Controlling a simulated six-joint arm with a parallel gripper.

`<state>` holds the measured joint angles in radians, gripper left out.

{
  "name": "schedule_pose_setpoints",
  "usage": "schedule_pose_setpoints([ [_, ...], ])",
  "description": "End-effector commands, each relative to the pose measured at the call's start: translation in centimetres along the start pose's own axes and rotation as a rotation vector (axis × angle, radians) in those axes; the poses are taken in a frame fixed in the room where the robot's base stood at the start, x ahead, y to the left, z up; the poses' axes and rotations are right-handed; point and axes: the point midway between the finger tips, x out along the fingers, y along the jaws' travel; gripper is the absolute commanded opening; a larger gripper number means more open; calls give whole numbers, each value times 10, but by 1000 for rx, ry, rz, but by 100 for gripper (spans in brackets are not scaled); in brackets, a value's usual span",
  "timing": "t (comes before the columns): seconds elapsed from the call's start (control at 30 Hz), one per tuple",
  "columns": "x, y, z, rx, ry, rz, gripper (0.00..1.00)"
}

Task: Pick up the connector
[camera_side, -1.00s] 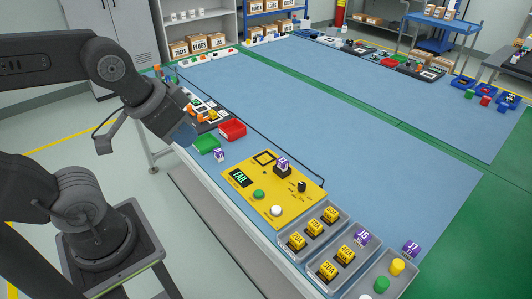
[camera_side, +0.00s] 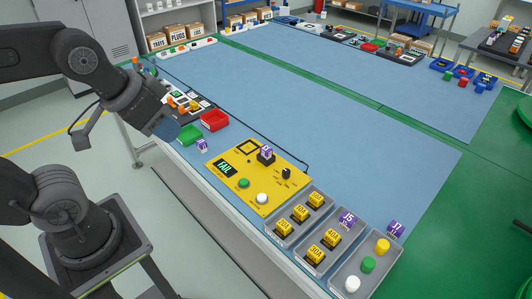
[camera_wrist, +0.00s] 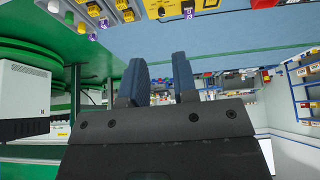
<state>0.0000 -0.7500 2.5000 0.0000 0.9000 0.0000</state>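Several purple-and-white connectors show in the side view; I cannot tell which one the task means. One connector (camera_side: 266,152) sits in a black socket on the yellow test panel (camera_side: 277,198), whose display reads FAIL. Another connector (camera_side: 202,146) stands on the blue table near the green tray. A connector marked J5 (camera_side: 347,220) and one marked J7 (camera_side: 396,229) are by the grey trays at the front right. My gripper (camera_side: 168,131) is above the table's left edge, apart from all of them. In the wrist view its two blue fingers (camera_wrist: 160,80) are apart with nothing between them.
A green tray (camera_side: 189,137) and a red tray (camera_side: 214,121) lie near my gripper. A black cable crosses behind the panel. The table's middle (camera_side: 330,120) is clear.

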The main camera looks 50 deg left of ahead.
Motion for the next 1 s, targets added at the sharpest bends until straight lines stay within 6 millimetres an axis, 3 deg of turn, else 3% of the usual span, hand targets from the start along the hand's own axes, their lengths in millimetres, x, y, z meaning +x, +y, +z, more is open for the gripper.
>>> schedule_pose_setpoints([
  [0.3,0,0,0,0,0,0,57],
  [0.63,1,-1,-9,38,-14,-4,58],
  [0.83,15,-8,-59,270,-94,-15,58],
  [1.0,46,-19,-111,537,-182,-3,58],
])
